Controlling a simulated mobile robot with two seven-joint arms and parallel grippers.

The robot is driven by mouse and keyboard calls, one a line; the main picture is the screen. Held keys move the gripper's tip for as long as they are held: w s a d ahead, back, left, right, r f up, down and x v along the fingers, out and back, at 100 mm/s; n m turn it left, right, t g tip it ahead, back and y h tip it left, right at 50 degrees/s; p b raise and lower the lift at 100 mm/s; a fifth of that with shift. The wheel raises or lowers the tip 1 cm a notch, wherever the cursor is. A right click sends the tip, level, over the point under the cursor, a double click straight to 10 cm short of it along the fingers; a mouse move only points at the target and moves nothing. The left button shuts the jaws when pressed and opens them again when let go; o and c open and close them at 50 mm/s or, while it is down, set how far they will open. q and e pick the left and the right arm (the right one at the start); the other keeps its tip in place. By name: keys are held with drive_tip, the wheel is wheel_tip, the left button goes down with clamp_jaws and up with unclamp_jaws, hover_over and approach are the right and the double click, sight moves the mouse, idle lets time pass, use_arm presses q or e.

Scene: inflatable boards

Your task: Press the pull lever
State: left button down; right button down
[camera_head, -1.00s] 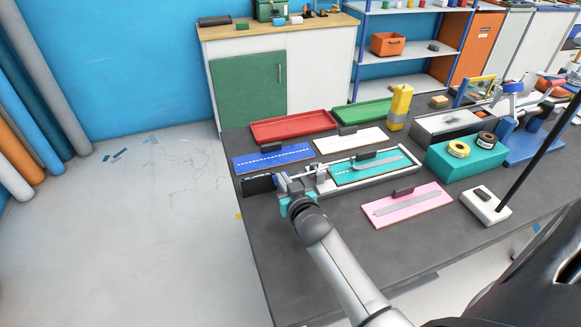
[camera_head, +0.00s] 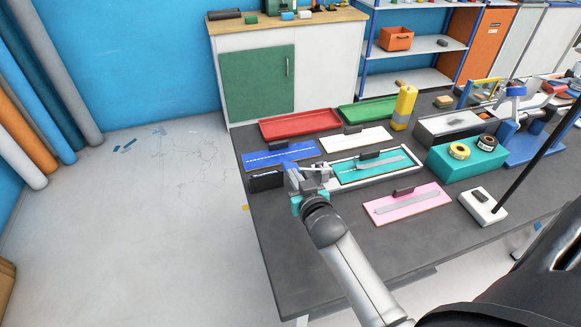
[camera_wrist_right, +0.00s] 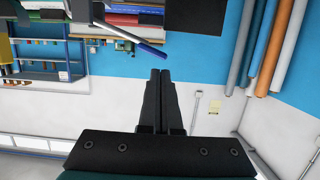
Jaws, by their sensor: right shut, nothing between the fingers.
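A grey fixture (camera_head: 412,178) on the dark table holds a teal board (camera_head: 362,174) with a grey strip and a black block on it. My right gripper (camera_head: 312,170) is at the left end of this fixture. In the right wrist view its two black fingers (camera_wrist_right: 160,77) are together and empty. A lever with a thin pale rod and a blue handle (camera_wrist_right: 140,43) shows above and left of the fingertips in that view, apart from them in the picture. In the head view I cannot pick out the lever behind my gripper. My left gripper is not in view.
A black box (camera_head: 266,180) lies just left of my gripper. Blue (camera_head: 282,158), white (camera_head: 338,142) and pink (camera_head: 385,208) boards lie around the fixture. Red (camera_head: 300,124) and green trays, a yellow bottle (camera_head: 403,106) and a teal block (camera_head: 470,166) stand further off. The table's front is clear.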

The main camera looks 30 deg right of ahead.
drive_tip(key=shift+p+v, duration=0.35)
drive_tip(key=shift+v, duration=2.55)
drive_tip(key=shift+w, duration=0.1)
